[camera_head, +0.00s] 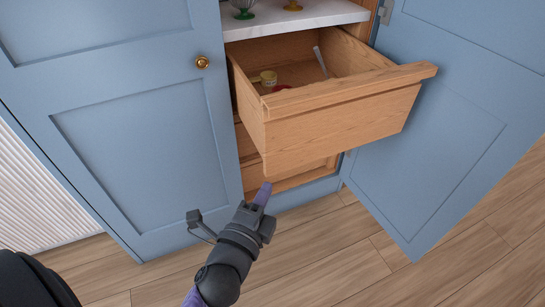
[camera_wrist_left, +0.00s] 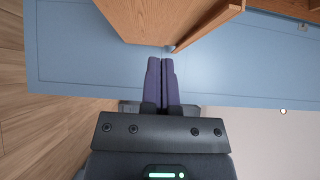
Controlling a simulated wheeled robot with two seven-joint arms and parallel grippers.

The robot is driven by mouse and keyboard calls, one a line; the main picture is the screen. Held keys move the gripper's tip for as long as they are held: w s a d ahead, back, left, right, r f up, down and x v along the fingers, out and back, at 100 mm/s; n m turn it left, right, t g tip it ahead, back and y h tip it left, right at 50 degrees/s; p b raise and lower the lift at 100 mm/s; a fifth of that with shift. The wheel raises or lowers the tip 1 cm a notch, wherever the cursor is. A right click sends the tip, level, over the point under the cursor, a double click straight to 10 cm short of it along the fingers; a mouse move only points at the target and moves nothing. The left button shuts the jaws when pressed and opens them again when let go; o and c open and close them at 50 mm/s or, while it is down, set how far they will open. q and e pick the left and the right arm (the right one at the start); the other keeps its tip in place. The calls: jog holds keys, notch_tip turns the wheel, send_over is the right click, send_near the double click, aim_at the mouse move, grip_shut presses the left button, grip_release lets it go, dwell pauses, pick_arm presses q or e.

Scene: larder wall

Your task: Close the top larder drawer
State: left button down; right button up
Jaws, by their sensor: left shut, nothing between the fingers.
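The top larder drawer (camera_head: 340,128) is wooden and stands pulled well out of the cabinet, with a few small items inside. My left gripper (camera_head: 263,194) is below and in front of the drawer in the head view, pointing up towards the cabinet. Its purple fingers are together and empty in the left wrist view (camera_wrist_left: 160,72). A wooden drawer part (camera_wrist_left: 170,18) shows just past the fingertips there; I cannot tell whether they touch it. My right gripper is not in view.
A lower drawer (camera_head: 250,170) sits beneath the open one. The blue right door (camera_head: 440,140) stands open beside the drawer, and the left door (camera_head: 140,130) with a brass knob (camera_head: 202,62) is shut. A white shelf (camera_head: 290,15) holds glassware. Wooden floor (camera_head: 330,250) lies clear in front.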

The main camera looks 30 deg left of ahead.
pick_arm(q)
jog(key=b, duration=0.2)
send_near(277, 140)
jog(key=w+d, duration=0.2)
jog(key=w, duration=0.2)
jog(key=shift+w+a+f, duration=0.2)
jog(key=shift+w+a, duration=0.6)
jog(key=shift+w+a+r, duration=0.1)
jog(key=shift+w+a, duration=0.3)
jog(key=shift+a, duration=0.15)
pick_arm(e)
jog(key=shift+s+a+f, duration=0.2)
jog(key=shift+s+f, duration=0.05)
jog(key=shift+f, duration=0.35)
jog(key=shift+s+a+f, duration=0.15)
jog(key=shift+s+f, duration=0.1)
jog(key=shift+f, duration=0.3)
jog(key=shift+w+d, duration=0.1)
